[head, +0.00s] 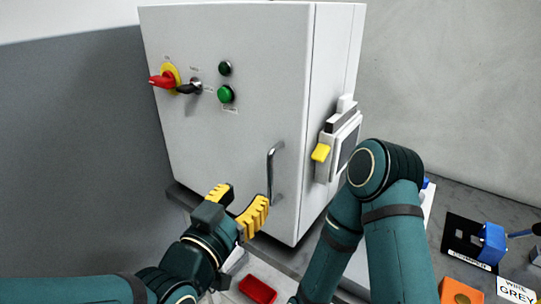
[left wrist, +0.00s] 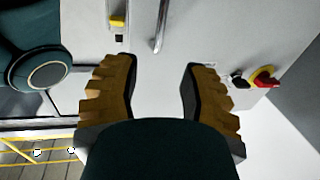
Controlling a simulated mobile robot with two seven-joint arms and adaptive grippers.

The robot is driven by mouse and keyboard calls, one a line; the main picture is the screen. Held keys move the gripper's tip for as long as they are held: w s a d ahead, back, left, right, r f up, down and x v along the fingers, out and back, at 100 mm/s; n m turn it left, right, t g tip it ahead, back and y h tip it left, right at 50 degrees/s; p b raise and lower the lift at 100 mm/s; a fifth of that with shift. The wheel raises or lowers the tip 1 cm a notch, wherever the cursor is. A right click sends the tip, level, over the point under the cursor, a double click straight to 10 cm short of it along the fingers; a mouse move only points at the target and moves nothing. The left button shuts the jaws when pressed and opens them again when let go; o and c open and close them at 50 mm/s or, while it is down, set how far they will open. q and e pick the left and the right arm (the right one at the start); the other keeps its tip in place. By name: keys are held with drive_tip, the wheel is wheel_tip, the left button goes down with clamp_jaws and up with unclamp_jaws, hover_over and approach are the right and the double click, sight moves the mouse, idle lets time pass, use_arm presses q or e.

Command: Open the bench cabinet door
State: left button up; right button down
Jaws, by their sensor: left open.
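The bench cabinet (head: 235,130) is a light grey box, and its front door is shut. A curved metal bar handle (head: 272,172) stands upright low on the right part of the door. My left gripper (head: 238,200) has yellow ribbed fingers and is open, just below and left of the handle, with nothing between the fingers. In the left wrist view the handle (left wrist: 161,25) lies beyond the gap between the two fingertips, apart from them. My right arm crosses the front right of the head view, but its gripper is out of sight.
The door carries a red rotary switch (head: 163,80), a black switch (head: 189,88) and a green button (head: 226,94). A boxed unit with a yellow lever (head: 321,153) sits on the cabinet's right side. A red tray (head: 257,289) lies below my left gripper. A blue part (head: 492,243) is at right.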

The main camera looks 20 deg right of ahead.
sight(269, 168)
use_arm(q)
drive_tip(key=p+x, duration=0.3)
drive_tip(key=x, duration=0.8)
drive_tip(key=shift+w+d+p, duration=0.15)
drive_tip(key=shift+d+p, duration=0.1)
drive_tip(key=shift+p, duration=0.1)
clamp_jaws()
